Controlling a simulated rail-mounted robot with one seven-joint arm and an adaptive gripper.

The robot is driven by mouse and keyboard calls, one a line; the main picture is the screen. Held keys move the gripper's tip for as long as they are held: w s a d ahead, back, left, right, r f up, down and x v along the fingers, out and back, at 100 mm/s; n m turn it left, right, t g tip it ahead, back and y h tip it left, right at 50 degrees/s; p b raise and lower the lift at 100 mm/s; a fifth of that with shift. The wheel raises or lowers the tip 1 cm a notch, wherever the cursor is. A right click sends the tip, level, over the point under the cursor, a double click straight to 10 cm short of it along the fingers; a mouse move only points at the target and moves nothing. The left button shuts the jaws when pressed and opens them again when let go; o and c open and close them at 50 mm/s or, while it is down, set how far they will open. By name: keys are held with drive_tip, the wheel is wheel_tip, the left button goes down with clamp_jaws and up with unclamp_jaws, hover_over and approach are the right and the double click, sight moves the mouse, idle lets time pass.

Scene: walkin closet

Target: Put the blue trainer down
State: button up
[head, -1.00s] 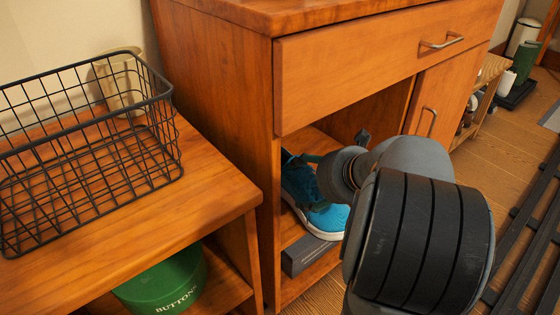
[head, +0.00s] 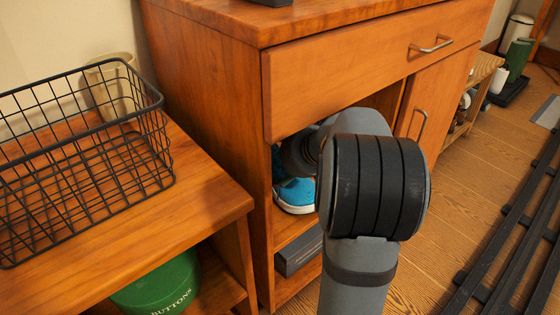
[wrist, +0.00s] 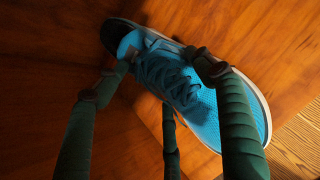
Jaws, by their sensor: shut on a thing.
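The blue trainer (head: 293,192) is inside the open compartment of the wooden cabinet, and my arm hides most of it in the head view. The wrist view shows the trainer (wrist: 205,112) with dark laces and a pale sole, lying across the view above wooden boards. My gripper (wrist: 155,78) has its dark green fingers closed on the trainer's sides around the laces. In the head view the fingers are hidden behind my arm. I cannot tell whether the sole touches the compartment's wooden shelf (head: 288,228).
A dark grey box (head: 298,256) lies low at the compartment's front. The drawer (head: 350,80) overhangs the opening, and a shut door (head: 432,115) bounds its right. A black wire basket (head: 85,165) stands on the left bench, above a green buttons tub (head: 160,285).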

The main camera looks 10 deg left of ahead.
drive_tip(key=o, duration=1.9)
drive_tip(key=shift+r, duration=0.15)
drive_tip(key=p+v, duration=0.3)
drive_tip(key=v, duration=0.1)
drive_tip(key=shift+r, duration=0.4)
drive_tip(key=s+d+p, duration=0.1)
drive_tip(key=s+d, duration=0.8)
drive_tip(key=shift+f, duration=0.15)
drive_tip(key=shift+o, duration=0.7)
